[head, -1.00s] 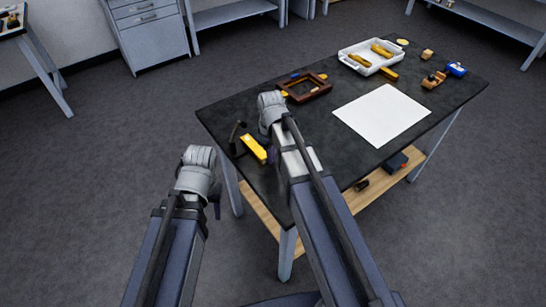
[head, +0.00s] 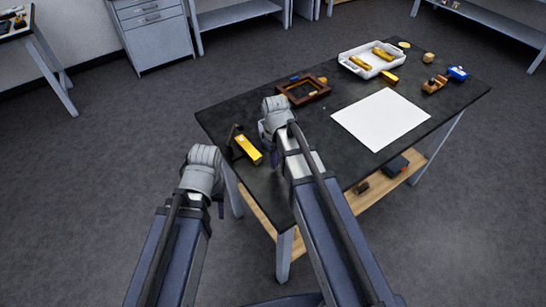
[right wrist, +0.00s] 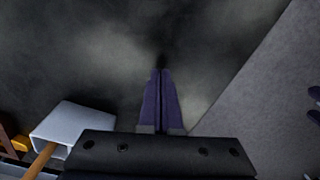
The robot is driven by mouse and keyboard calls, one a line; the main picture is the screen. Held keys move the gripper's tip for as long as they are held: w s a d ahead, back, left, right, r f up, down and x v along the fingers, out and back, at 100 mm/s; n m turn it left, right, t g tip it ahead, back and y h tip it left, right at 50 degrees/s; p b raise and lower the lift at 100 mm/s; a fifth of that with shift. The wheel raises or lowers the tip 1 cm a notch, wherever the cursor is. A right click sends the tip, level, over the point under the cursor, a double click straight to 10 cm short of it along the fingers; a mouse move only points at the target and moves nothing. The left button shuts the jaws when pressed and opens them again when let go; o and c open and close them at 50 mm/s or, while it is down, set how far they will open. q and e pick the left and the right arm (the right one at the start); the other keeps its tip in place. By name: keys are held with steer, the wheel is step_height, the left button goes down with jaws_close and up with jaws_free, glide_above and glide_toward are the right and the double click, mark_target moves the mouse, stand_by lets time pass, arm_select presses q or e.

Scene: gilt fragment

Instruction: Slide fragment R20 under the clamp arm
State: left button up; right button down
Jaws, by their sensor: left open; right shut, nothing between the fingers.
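A yellow-gold bar (head: 248,149), which looks like the fragment, lies at the left end of the dark table. I cannot read a label on it. A dark upright piece (head: 235,140), which may be the clamp, stands at the bar's left end; I cannot tell whether the bar is under its arm. My right gripper (head: 275,158) is over the table just right of the bar, mostly hidden by its wrist. In the right wrist view its fingers (right wrist: 161,100) are shut and empty above the dark tabletop. My left gripper (head: 220,209) is open, left of the table, mostly hidden by its wrist.
A brown frame (head: 285,88) lies behind my right wrist. A white sheet (head: 381,119) lies to the right. A white tray (head: 343,57) holds gold pieces. A pale block with a wooden handle (right wrist: 74,124) is left of my right fingers. The table edge is close on their right.

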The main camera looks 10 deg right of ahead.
step_height(320, 180, up, 9)
steer(key=p, duration=0.7)
steer(key=shift+a+p, duration=0.3)
